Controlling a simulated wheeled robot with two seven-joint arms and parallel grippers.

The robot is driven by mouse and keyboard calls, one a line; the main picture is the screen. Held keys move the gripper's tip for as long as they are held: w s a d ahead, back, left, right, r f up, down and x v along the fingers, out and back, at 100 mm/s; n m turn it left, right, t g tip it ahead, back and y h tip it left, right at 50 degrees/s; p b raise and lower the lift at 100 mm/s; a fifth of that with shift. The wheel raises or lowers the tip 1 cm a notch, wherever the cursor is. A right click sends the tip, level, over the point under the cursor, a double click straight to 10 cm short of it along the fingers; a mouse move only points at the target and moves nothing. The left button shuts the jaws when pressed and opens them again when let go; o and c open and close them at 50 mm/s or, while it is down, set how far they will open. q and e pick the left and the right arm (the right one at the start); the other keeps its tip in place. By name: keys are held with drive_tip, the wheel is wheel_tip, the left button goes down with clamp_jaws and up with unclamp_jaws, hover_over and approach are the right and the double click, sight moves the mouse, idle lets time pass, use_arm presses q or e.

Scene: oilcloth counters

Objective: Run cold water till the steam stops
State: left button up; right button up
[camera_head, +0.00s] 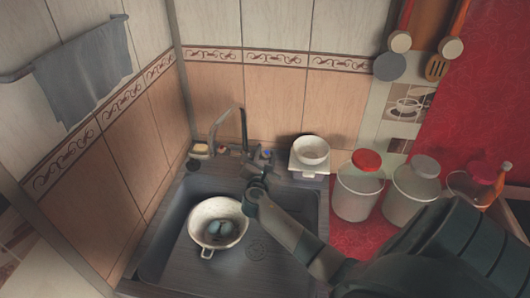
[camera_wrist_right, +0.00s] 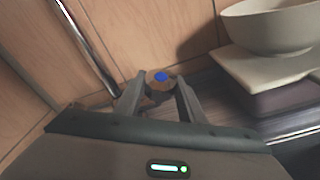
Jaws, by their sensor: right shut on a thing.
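The cold tap knob with a blue cap (camera_head: 267,153) stands behind the sink, right of the tap spout (camera_head: 243,125). In the right wrist view the blue-capped knob (camera_wrist_right: 160,78) sits between the fingertips of my right gripper (camera_wrist_right: 159,92), which is shut on it. In the head view my right gripper (camera_head: 258,170) reaches over the sink's back edge. A white colander or pan (camera_head: 203,212) with a few grey-blue eggs (camera_head: 221,229) stands in the dark sink (camera_head: 178,265). I see no clear water stream or steam. My left gripper is not in view.
A white bowl (camera_head: 311,148) stands on a pale stand (camera_head: 308,170) right of the tap. Lidded jars (camera_head: 357,195) line the red counter on the right. A soap or sponge (camera_head: 200,149) lies left of the tap. A grey towel (camera_head: 85,70) hangs at the left.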

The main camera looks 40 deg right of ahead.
drive_tip(key=o, duration=1)
drive_tip(key=shift+o, duration=0.2)
drive_tip(key=shift+s+a+r+p, duration=0.1)
drive_tip(key=shift+s+a+p, duration=0.25)
drive_tip(key=shift+a, duration=0.05)
drive_tip(key=p+v, duration=0.5)
drive_tip(key=v, duration=1.1)
drive_tip(key=shift+a+p, duration=0.15)
drive_tip(key=shift+p, duration=0.2)
drive_tip(key=shift+s, duration=0.1)
